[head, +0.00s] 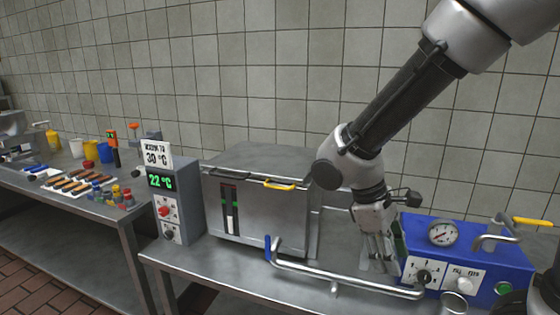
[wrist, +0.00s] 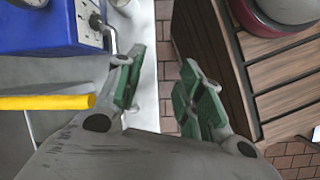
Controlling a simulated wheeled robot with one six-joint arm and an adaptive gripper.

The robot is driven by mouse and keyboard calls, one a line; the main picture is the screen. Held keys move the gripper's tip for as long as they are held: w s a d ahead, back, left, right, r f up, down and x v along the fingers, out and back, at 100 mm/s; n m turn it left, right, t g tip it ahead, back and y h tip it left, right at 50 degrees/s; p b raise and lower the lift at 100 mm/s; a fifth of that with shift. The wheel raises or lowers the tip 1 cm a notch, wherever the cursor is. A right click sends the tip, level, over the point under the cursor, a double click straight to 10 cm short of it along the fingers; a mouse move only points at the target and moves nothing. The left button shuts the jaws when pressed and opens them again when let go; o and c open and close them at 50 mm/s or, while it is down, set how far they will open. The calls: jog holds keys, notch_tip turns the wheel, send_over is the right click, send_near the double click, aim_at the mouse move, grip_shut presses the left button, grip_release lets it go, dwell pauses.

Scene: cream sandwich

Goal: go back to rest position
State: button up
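My gripper (head: 378,255) hangs from my arm at the right of the head view, pointing down beside the left end of a blue machine (head: 465,243) with a gauge and knobs. In the wrist view my gripper (wrist: 163,85) has its two green-padded fingers spread apart. I see nothing between them but the steel counter's edge and floor tiles. The left finger appears close to a thin metal lever on the blue machine (wrist: 45,25); I cannot tell whether they touch.
A steel box (head: 260,205) with a yellow handle stands left of my gripper, beside a control unit (head: 172,205) reading 22 °C. A bent metal pipe (head: 340,278) with a blue end runs along the counter front. A wooden slatted surface (wrist: 285,85) lies right in the wrist view.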

jog(key=s+d+r+m+t+y, duration=0.2)
jog(key=s+d+r+m+t, duration=0.1)
jog(key=d+r+m, duration=0.2)
jog(key=s+d+r+m+t+y, duration=0.2)
jog(key=s+d+r+m, duration=0.1)
jog(key=d+r+m, duration=0.2)
jog(key=d+r, duration=0.2)
jog(key=d, duration=0.2)
jog(key=shift+r+t, duration=0.25)
jog(key=shift+t, duration=0.15)
